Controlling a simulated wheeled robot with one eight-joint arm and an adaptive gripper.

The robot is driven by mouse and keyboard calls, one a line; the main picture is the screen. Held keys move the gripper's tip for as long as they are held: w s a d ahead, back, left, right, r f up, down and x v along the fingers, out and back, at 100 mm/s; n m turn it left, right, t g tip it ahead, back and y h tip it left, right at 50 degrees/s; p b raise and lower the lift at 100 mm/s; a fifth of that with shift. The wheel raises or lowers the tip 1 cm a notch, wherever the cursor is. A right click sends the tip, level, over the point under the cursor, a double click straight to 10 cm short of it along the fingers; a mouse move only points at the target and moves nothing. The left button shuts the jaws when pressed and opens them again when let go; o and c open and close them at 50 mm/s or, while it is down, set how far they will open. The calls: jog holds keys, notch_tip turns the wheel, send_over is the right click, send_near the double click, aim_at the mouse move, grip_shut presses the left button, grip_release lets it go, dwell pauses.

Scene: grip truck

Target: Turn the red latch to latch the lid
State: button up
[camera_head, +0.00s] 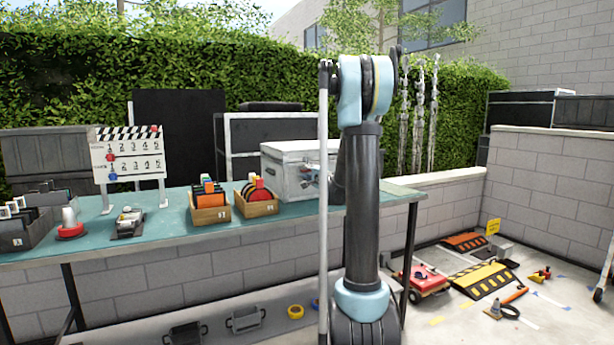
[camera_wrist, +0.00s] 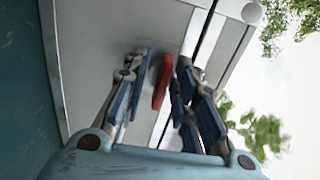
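The white case (camera_head: 285,175) stands on the teal table near its right end, with its lid (camera_head: 298,146) down. The wrist view shows the case's pale front face (camera_wrist: 95,35) close up, with a dark seam running along it. The red latch (camera_wrist: 162,82) is a narrow bar near that seam. My gripper (camera_wrist: 160,88) is open, with one blue-padded finger on each side of the latch. A small gap seems to remain beside it; contact is unclear. In the head view my gripper (camera_head: 311,180) is at the case front, partly behind my arm, and the latch cannot be made out.
A clapperboard (camera_head: 128,155), a red-based item (camera_head: 70,225) and dark bins (camera_head: 25,228) are farther left. A red cart (camera_head: 424,283) and ramps (camera_head: 482,282) lie on the ground at right.

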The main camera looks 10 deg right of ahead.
jog(key=shift+d, duration=0.1)
jog(key=v, duration=1.1)
jog(key=shift+s, duration=0.35)
jog(key=shift+d, duration=0.1)
